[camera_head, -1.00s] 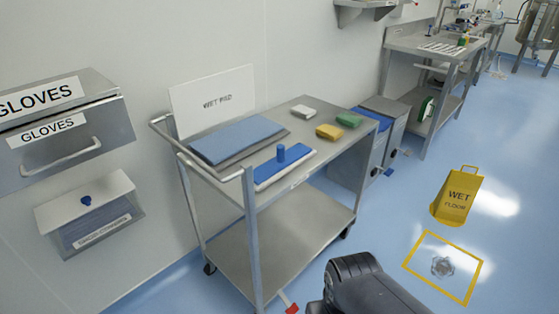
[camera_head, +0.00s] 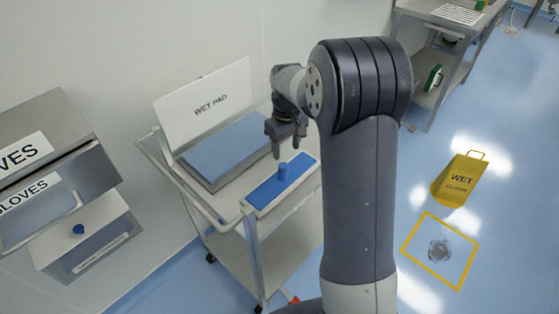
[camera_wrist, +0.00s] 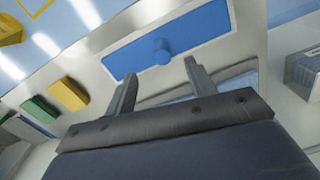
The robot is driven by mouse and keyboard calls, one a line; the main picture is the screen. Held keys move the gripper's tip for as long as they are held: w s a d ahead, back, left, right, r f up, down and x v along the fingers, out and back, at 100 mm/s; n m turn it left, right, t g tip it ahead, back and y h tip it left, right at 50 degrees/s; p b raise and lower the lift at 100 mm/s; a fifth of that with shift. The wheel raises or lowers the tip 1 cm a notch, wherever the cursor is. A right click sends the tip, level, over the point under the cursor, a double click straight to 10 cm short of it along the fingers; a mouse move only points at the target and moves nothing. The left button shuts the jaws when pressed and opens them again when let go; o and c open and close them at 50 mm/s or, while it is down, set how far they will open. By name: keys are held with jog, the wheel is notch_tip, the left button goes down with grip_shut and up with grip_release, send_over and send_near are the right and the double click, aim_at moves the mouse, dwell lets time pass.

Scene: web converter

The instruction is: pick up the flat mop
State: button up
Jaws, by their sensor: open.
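The flat mop (camera_head: 282,186) is a blue flat pad on a white base with a short upright blue knob. It lies on the cart's top shelf near its front edge. My gripper (camera_head: 287,150) is open and empty, above and slightly behind the knob in the head view. In the wrist view the mop (camera_wrist: 190,36) lies beyond the fingertips, its knob (camera_wrist: 162,51) showing between and past the two fingers of my gripper (camera_wrist: 160,78). The fingers appear apart from the knob.
A blue wet pad (camera_head: 228,148) in a tray lies behind the mop, with a white "WET PAD" sign (camera_head: 205,108) standing behind it. Yellow (camera_wrist: 68,94) and green (camera_wrist: 40,109) blocks lie on the cart. A yellow wet-floor sign (camera_head: 459,180) stands right.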

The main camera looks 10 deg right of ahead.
aim_at(283, 165)
jog(key=shift+w, duration=0.45)
notch_tip(283, 165, down, 5)
jog(key=shift+f+p, duration=0.15)
jog(key=shift+p, duration=0.15)
jog(key=shift+a+f+p, duration=0.15)
jog(key=shift+f+p, duration=0.2)
jog(key=shift+f, duration=1)
jog(key=shift+a+f+p, duration=0.15)
jog(key=shift+f+p, duration=0.2)
jog(key=shift+f, duration=1)
grip_shut()
